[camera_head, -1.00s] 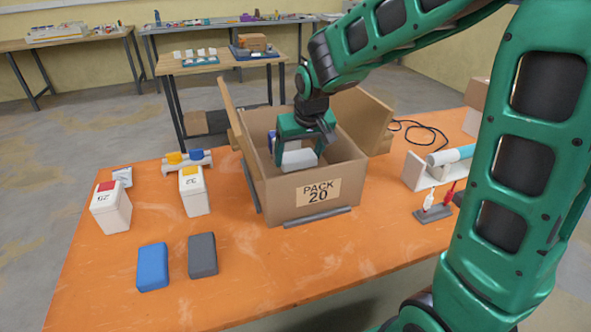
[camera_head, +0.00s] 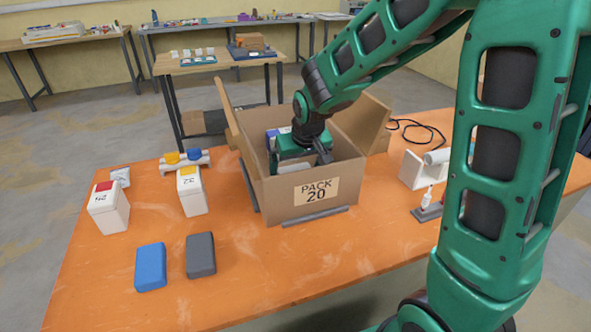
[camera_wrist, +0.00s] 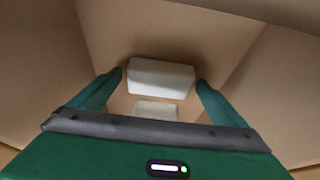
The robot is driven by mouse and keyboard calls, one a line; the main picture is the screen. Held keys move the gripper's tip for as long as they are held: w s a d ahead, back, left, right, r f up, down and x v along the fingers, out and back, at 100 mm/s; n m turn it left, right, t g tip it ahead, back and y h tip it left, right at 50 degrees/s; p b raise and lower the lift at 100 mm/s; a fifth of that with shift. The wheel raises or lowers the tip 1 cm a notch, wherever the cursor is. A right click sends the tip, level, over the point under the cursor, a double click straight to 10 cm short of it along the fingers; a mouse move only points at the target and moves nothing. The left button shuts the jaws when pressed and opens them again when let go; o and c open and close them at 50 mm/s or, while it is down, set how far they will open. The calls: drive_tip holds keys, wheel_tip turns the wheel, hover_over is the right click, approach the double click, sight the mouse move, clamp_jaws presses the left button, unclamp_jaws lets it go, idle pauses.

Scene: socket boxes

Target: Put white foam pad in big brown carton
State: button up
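The big brown carton (camera_head: 290,202) marked "PACK 20" stands open on the orange table, with its flaps up. My gripper (camera_head: 303,150) reaches down inside it, and the front wall hides the fingertips. A strip of the white foam pad (camera_head: 293,167) shows just above the front rim. In the wrist view the white foam pad (camera_wrist: 161,78) lies between my two green fingers, which meet its ends; my gripper appears shut on it. A second pale patch (camera_wrist: 156,110) shows closer to the palm; I cannot tell what it is. Brown carton walls surround the fingers.
A white-and-purple item (camera_head: 272,137) shows inside the carton at the back left. Left of the carton stand two white boxes with red (camera_head: 108,207) and yellow (camera_head: 192,190) tops. Blue (camera_head: 150,267) and grey (camera_head: 201,255) blocks lie in front. A bottle stand (camera_head: 427,210) is at the right.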

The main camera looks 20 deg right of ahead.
drive_tip(key=shift+r, duration=0.1)
drive_tip(key=v, duration=1.2)
idle(0.4)
